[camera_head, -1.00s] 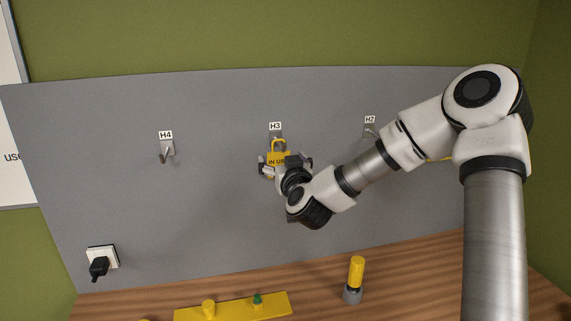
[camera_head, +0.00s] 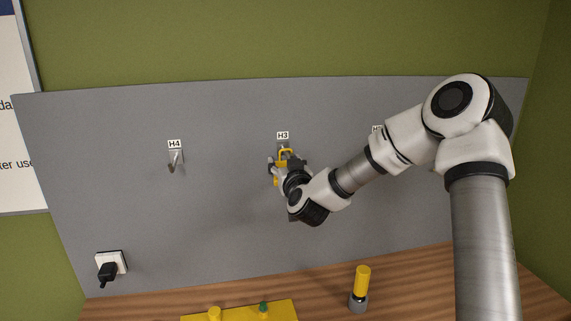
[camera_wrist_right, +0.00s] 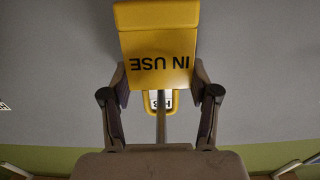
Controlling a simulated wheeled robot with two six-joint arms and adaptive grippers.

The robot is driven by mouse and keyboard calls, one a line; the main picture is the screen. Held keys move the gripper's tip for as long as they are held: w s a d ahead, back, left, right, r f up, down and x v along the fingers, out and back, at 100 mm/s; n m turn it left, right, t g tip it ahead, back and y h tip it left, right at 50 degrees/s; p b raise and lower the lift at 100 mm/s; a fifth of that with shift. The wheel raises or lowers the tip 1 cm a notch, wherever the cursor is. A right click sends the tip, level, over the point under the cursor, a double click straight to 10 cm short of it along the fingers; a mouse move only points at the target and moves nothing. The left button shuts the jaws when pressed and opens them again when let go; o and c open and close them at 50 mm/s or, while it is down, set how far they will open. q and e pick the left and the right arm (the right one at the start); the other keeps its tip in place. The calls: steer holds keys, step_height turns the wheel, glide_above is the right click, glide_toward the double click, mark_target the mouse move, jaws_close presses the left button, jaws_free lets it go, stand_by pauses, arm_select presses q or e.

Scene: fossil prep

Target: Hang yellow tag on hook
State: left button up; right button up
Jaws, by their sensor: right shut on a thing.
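The yellow tag (camera_head: 285,153) is at the hook marked H3 (camera_head: 282,143) on the grey board. In the right wrist view the tag (camera_wrist_right: 158,42) appears upside down, with "IN USE" on its face. My right gripper (camera_head: 286,167) is shut on the tag; the wrist view shows its fingers (camera_wrist_right: 160,88) at the tag's two sides. The tag's loop frames part of the H3 label there, and the metal hook (camera_wrist_right: 161,127) lines up with the loop. I cannot tell whether the hook passes through it. My left gripper is not in view.
Hook H4 (camera_head: 174,161) is bare at the left. The H2 label (camera_head: 376,129) is partly behind my right arm. A black plug (camera_head: 107,272) sits in a wall socket. A yellow-topped cylinder (camera_head: 362,281) and a yellow plate (camera_head: 240,312) are on the wooden bench.

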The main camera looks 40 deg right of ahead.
steer(key=shift+r+p, duration=0.35)
steer(key=shift+r, duration=0.05)
jaws_close()
steer(key=shift+s, duration=0.15)
steer(key=shift+s+a+f, duration=0.1)
steer(key=shift+s+a, duration=0.2)
steer(key=shift+s, duration=0.05)
steer(key=shift+f, duration=0.15)
steer(key=shift+s+a+r+p, duration=0.35)
steer(key=shift+s+r, duration=0.15)
steer(key=shift+s, duration=0.2)
steer(key=shift+s+a+r+p, duration=0.35)
steer(key=shift+s+r, duration=0.1)
steer(key=shift+s, duration=0.25)
steer(key=shift+w, duration=0.1)
